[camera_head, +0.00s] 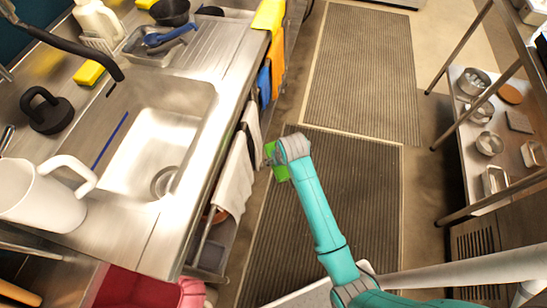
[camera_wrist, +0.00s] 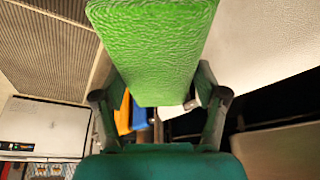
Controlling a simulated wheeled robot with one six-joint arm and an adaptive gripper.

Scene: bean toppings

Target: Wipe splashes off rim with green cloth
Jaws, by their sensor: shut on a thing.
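The green cloth (camera_wrist: 150,50) fills the upper middle of the wrist view as a flat, textured green piece. My gripper (camera_wrist: 158,98) is shut on it, with a dark finger on each side. In the head view my arm reaches out over the floor beside the sink counter, and the green cloth (camera_head: 281,173) shows only partly past the wrist. My gripper's fingers are hidden there. No bowl rim with splashes can be made out for certain.
A steel sink (camera_head: 150,140) is in the left counter, with a white pitcher (camera_head: 45,195) at its near side. White towels (camera_head: 235,175) hang along the counter front. A steel rack (camera_head: 495,150) with bowls stands at the right. Dark floor mats (camera_head: 362,70) lie between.

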